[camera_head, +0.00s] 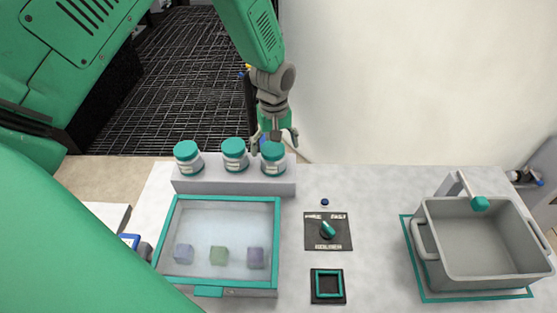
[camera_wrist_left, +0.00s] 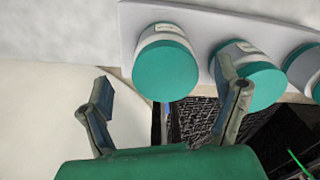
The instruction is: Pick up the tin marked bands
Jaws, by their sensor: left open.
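Three white tins with teal lids stand in a row on a grey raised ledge: a left tin (camera_head: 188,158), a middle tin (camera_head: 234,154) and a right tin (camera_head: 273,158). Their labels are too small to read, so I cannot tell which is marked bands. My left gripper (camera_head: 275,141) is open at the right tin, coming from behind and above. In the left wrist view, the right tin (camera_wrist_left: 165,68) appears between the two spread fingers, with the middle tin (camera_wrist_left: 250,75) close beside one finger. I cannot tell whether the fingers touch either tin.
A teal-rimmed tray (camera_head: 278,230) with three coloured cubes lies in front of the ledge (camera_head: 210,187). A dark panel with a teal knob (camera_head: 328,231) and a square teal-framed pad (camera_head: 328,287) are right of it. A grey tote (camera_head: 425,240) stands at the right.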

